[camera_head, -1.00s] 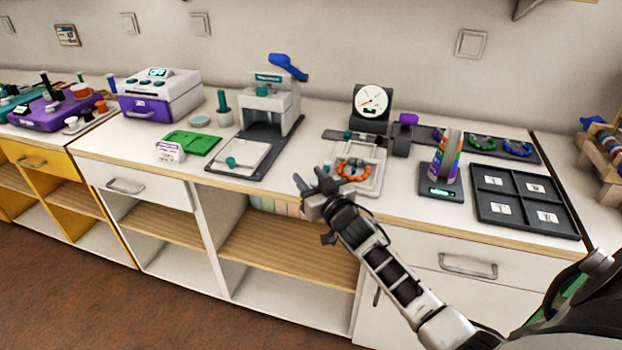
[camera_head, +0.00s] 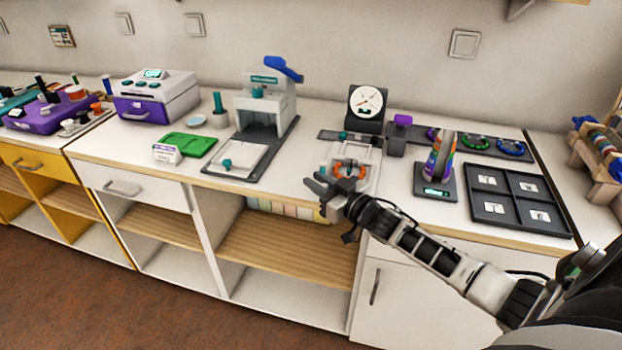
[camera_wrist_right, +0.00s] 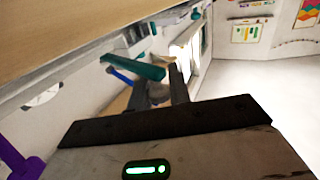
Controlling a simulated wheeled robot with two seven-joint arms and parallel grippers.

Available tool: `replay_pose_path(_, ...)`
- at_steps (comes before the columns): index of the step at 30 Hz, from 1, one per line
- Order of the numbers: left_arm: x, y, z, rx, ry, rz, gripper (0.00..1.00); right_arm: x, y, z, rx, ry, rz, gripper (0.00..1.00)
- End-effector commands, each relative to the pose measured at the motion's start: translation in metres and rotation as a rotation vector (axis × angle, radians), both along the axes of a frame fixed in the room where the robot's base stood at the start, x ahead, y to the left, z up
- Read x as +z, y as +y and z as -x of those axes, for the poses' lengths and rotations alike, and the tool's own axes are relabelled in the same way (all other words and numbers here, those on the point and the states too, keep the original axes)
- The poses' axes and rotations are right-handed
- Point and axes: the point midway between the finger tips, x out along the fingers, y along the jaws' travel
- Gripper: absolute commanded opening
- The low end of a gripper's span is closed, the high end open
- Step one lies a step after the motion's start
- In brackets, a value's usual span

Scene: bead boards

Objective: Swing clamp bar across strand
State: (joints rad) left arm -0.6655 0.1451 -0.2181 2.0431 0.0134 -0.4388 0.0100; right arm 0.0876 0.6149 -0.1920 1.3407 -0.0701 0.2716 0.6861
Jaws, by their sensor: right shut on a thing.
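The orange bead strand (camera_head: 350,169) lies curved on a pale fixture (camera_head: 366,183) near the counter's front edge. My right gripper (camera_head: 317,184) is at the fixture's front left corner, pointing left. In the right wrist view a teal bar-like handle (camera_wrist_right: 147,69) shows at my right fingertips (camera_wrist_right: 158,92). The jaws are shut on a small part there, which looks like the clamp bar's handle. The grip itself is partly hidden, and I cannot tell the bar's angle over the strand. My left gripper is not in view.
A dial gauge (camera_head: 367,101) stands behind the fixture. A press with a blue lever (camera_head: 283,68) is to the left. Open shelves lie below the counter edge.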

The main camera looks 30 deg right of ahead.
Motion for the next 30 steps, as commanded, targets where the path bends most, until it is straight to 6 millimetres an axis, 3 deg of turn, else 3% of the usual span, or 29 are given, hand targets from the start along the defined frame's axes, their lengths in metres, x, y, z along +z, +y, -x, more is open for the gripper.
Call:
replay_pose_path(6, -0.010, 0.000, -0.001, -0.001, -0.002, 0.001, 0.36, -0.003, -0.013, 0.008, 0.135, 0.002, 0.005, 0.00)
replay_pose_path(13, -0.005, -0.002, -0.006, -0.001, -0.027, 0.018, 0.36, -0.002, -0.019, 0.012, 0.225, 0.000, 0.001, 0.00)
replay_pose_path(29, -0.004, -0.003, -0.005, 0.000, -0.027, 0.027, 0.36, 0.000, -0.020, 0.014, 0.256, -0.001, -0.004, 0.00)
replay_pose_path(30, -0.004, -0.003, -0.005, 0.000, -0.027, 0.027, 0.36, 0.000, -0.020, 0.014, 0.256, -0.001, -0.003, 0.25)
